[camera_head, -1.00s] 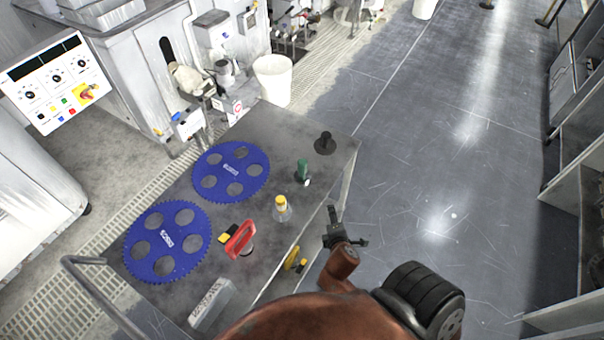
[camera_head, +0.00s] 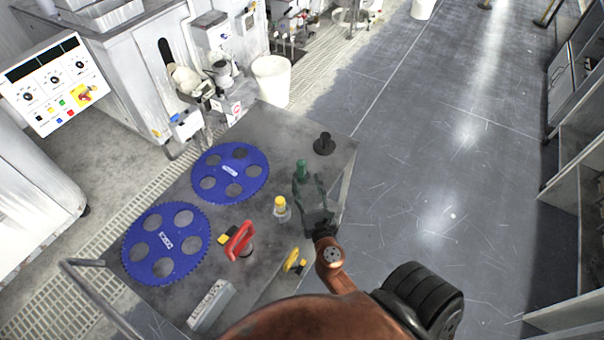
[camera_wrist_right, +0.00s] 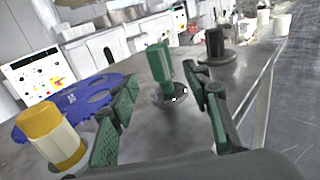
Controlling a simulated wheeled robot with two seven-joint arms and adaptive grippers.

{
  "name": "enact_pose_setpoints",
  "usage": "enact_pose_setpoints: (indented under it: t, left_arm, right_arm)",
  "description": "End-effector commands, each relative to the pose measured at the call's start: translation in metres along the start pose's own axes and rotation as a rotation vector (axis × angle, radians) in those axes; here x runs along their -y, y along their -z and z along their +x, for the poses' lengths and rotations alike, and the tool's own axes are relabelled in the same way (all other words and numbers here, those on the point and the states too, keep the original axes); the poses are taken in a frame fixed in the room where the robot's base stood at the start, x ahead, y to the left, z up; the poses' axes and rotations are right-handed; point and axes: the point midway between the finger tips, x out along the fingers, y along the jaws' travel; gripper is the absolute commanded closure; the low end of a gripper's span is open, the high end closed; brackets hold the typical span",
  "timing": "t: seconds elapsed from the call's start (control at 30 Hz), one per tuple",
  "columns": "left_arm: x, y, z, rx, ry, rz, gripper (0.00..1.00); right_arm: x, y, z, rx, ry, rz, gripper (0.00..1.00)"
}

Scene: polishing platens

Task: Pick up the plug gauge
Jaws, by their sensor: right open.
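The green-handled piece, which I take to be the plug gauge (camera_head: 301,168), stands upright on the grey table top (camera_head: 262,130). In the right wrist view the plug gauge (camera_wrist_right: 160,66) stands ahead, with a dark round base. My right gripper (camera_head: 309,187) is open and empty, its two fingers pointing at the plug gauge. In the right wrist view the right gripper (camera_wrist_right: 161,80) has a finger on each side of the handle in the picture; I cannot tell whether the handle is between them in depth. My left gripper is not in view.
A black post on a disc (camera_head: 324,144) stands behind. Two blue toothed discs (camera_head: 237,188) lie to the left. A red-handled tool (camera_head: 239,241) and a yellow tool (camera_head: 294,262) are nearer.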

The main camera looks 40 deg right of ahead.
Motion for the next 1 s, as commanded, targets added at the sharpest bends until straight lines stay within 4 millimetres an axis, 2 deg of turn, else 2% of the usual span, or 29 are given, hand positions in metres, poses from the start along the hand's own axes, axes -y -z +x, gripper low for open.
enact_pose_setpoints:
  t: [0.53,0.83,1.0]
  left_arm:
    - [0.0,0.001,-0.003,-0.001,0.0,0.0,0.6]
    - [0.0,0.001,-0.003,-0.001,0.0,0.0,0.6]
    - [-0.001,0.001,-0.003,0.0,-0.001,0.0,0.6]
  right_arm:
    - [0.0,0.0,0.067,0.002,0.0,0.0,0.56]
    - [0.001,0.001,0.072,0.0,0.001,0.001,0.56]
    - [0.001,0.001,0.072,0.0,0.001,0.001,0.67]
